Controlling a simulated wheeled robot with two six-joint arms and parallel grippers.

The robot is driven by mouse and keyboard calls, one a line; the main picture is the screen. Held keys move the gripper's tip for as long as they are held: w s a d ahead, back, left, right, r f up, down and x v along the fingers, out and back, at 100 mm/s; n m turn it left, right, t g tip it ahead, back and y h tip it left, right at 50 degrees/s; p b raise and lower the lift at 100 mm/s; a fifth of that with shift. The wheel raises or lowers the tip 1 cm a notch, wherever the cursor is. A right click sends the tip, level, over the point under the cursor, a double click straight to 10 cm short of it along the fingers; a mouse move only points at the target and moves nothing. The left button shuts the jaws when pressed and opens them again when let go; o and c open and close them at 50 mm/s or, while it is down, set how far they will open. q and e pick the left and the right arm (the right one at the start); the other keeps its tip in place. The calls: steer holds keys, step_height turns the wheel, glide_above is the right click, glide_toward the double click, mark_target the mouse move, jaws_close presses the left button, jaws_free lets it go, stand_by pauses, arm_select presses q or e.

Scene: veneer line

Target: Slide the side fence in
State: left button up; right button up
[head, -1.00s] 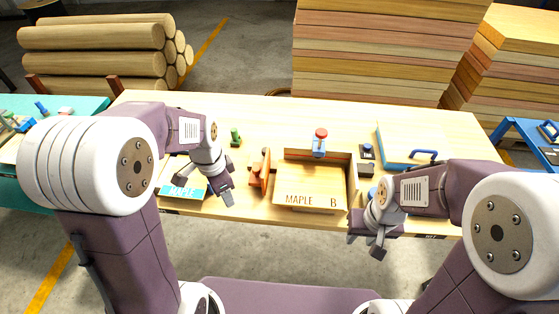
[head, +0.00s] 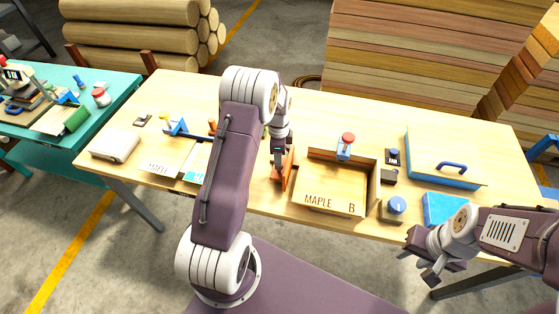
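The side fence (head: 291,164) is an orange-brown wooden piece standing just left of the shallow wooden box. In the box lies a pale sheet marked MAPLE B (head: 328,194). My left gripper (head: 278,172) points down at the fence, at its left side. Its fingers are dark and overlap the fence, so I cannot tell whether they are shut on it. My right gripper (head: 419,266) is open and empty, in front of the table's front edge at the lower right.
A red-knobbed blue clamp (head: 345,146) stands at the box's back wall (head: 318,155). A blue-knobbed block (head: 397,207), a blue pad (head: 445,208) and a board with a blue handle (head: 447,150) are to the right. A teal bench (head: 112,82) is at the left.

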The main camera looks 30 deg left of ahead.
arm_select(q)
step_height(320, 180, down, 3)
steer(key=shift+r, duration=0.1)
steer(key=shift+s+a+f, duration=0.1)
steer(key=shift+f, duration=0.4)
jaws_close()
stand_by(1.0)
